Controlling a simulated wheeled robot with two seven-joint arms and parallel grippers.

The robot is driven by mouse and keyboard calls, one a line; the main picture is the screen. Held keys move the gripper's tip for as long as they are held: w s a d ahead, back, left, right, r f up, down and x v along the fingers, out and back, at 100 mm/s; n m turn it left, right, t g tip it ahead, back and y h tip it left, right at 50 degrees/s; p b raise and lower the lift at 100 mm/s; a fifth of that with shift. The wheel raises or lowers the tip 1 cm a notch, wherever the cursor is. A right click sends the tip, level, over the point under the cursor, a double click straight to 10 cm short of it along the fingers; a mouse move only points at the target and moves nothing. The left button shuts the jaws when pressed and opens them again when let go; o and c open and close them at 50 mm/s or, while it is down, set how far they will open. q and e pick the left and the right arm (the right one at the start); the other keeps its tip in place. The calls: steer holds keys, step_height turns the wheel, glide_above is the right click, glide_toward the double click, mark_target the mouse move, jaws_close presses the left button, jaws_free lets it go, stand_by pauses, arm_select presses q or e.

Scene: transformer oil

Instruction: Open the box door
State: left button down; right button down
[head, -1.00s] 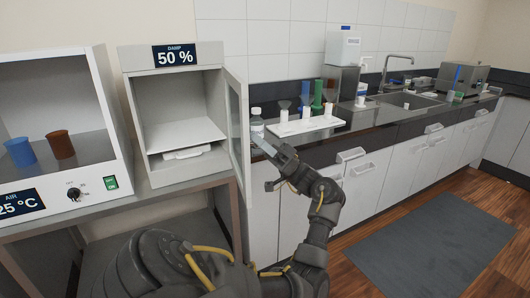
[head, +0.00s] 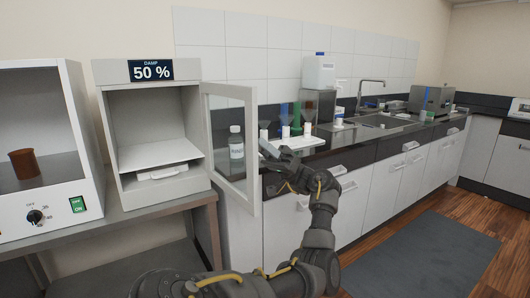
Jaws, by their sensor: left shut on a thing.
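The grey box (head: 150,188) with the "DAMP 50 %" display stands on the left bench. Its glass-paned door (head: 251,190) is swung wide open to the right, leaving the front clear. My left gripper (head: 270,150) is at the door's free edge, on its outer side. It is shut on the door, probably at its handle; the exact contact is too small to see. My right gripper is not in view.
Inside the box is a white shelf (head: 160,153). A white bottle (head: 236,150) shows through the door glass. A white rack (head: 310,141) with funnels stands on the counter near my gripper. An oven (head: 90,130) holding a brown cup (head: 23,163) is at far left.

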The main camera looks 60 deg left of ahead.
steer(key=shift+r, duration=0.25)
arm_select(q)
steer(key=c, duration=1.1)
jaws_free()
steer(key=shift+c, duration=0.2)
steer(key=shift+w+f, duration=0.1)
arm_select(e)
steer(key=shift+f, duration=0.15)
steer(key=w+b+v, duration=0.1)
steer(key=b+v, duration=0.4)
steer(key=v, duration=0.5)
arm_select(q)
steer(key=b+v, duration=0.1)
steer(key=v, duration=0.9)
steer(key=shift+w, duration=0.3)
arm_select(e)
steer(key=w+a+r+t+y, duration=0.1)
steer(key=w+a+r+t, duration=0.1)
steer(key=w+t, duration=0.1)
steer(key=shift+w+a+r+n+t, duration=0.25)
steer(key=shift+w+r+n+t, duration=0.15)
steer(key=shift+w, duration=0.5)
arm_select(q)
steer(key=shift+f, duration=0.1)
